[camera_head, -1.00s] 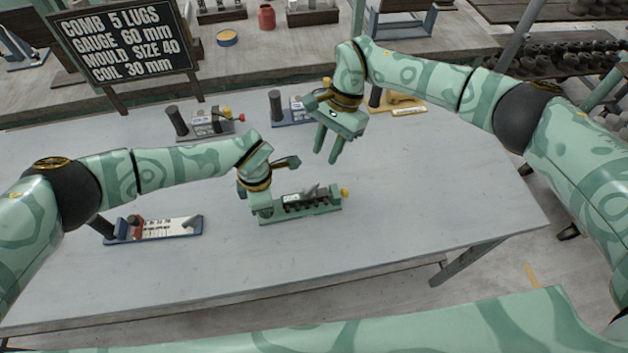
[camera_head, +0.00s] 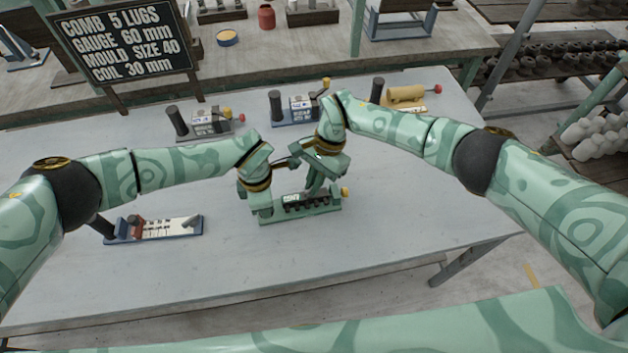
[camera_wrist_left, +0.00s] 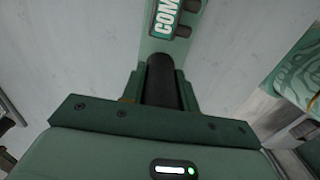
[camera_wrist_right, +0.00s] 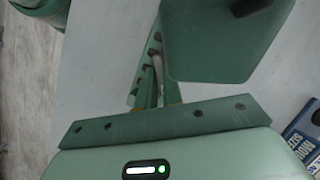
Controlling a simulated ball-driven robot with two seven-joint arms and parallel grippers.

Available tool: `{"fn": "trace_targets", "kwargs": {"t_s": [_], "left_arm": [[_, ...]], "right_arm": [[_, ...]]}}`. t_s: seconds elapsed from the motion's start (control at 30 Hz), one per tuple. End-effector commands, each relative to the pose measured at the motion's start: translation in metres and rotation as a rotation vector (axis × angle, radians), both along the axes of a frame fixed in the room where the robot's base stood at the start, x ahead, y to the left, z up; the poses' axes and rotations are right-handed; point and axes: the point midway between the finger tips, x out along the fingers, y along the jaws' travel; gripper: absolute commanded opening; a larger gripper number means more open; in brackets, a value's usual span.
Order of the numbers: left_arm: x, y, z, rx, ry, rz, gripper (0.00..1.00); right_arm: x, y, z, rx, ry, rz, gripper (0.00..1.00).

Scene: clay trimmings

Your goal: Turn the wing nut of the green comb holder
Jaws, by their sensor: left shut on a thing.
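The green comb holder (camera_head: 318,213) lies on the grey table in the head view, with a row of dark lugs and a yellow knob (camera_head: 345,192) at its right end. My left gripper (camera_head: 262,213) is at its left end. In the left wrist view its fingers are shut on the holder's black upright handle (camera_wrist_left: 162,82). My right gripper (camera_head: 314,190) points down over the lugs, close to the holder. In the right wrist view a pale narrow piece (camera_wrist_right: 159,70), perhaps the wing nut, shows near its fingers. Whether they touch it is unclear. The gripper hides the wing nut in the head view.
A blue-based holder (camera_head: 165,231) lies to the left. A grey one (camera_head: 207,124), another blue one (camera_head: 297,108) and a yellow one (camera_head: 404,96) stand along the back. A sign (camera_head: 120,45) stands behind. The table's front and right are clear.

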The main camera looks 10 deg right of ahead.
Motion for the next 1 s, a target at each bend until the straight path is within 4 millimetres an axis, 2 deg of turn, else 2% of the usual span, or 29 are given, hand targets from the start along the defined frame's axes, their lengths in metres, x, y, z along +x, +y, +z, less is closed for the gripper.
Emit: {"fn": "trace_targets", "kwargs": {"t_s": [0.47, 0.67, 1.0], "left_arm": [[0.0001, -0.0002, 0.0004, -0.001, 0.000, 0.000, 0.00], [0.0000, -0.0003, 0.0003, 0.000, 0.000, 0.000, 0.00], [-0.0002, -0.0003, 0.0002, 0.000, 0.001, 0.000, 0.00]], "right_arm": [[0.0000, -0.0005, 0.0005, 0.000, -0.003, -0.060, 0.00], [-0.0010, -0.0013, 0.0006, -0.001, -0.003, -0.189, 0.00], [-0.0030, -0.0017, 0.0009, 0.001, -0.003, -0.501, 0.00]]}}
